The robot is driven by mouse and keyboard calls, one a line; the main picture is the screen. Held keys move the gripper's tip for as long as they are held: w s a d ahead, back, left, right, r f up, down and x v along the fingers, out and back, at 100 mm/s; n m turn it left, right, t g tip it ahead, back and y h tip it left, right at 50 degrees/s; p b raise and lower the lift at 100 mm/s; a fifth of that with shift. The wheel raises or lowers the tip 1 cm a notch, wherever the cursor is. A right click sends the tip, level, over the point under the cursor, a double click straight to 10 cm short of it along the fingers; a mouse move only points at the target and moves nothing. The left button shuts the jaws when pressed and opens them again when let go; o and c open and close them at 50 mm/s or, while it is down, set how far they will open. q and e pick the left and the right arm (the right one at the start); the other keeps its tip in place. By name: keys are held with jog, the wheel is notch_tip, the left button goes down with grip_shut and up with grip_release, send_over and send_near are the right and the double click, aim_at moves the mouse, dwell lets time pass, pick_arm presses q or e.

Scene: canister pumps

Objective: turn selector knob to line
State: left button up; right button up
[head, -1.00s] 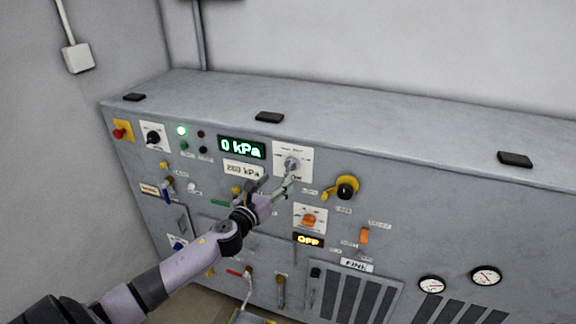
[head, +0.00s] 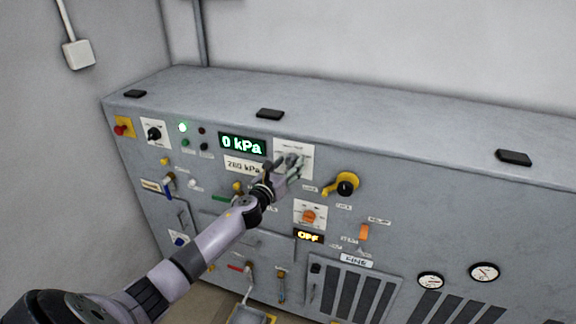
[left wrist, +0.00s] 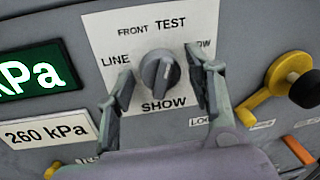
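The selector knob (left wrist: 160,72) is a round grey knob with a raised grip bar. It sits on a white label plate (left wrist: 110,28) marked FRONT TEST, LINE and SHOW, with another label partly hidden at upper right. LINE is left of the knob. The bar looks close to upright, leaning a little right at the top. My left gripper (head: 289,168) is open in front of the plate (head: 307,152). In the left wrist view, its fingers stand on either side of the knob, with gaps visible. In the head view they partly hide the knob. My right gripper is not visible.
A green display reading 0 kPa (head: 242,145) and a 260 kPa plate (head: 243,165) are left of the knob. A yellow lever with a black knob (head: 346,184) sticks out to the right. An orange knob (head: 308,216) is below.

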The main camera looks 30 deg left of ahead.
pick_arm(q)
jog(key=c, duration=0.9)
jog(key=shift+c, duration=0.2)
jog(key=n+b, duration=0.2)
jog(key=n, duration=0.1)
jog(key=shift+f, duration=0.2)
jog(key=n+b, duration=0.2)
jog(key=n, duration=0.2)
jog(key=shift+t, duration=0.4)
jog(key=n+y+b, duration=0.1)
jog(key=n+b, duration=0.1)
jog(key=n, duration=0.4)
jog(key=shift+f+b, duration=0.1)
jog(key=shift+b, duration=0.3)
jog(key=n, duration=0.3)
jog(key=shift+d+n+y+b, duration=0.1)
jog(key=shift+n+y+b, duration=0.2)
jog(key=shift+y+b, duration=0.1)
jog(key=shift+n, duration=1.3)
jog(key=shift+y, duration=0.3)
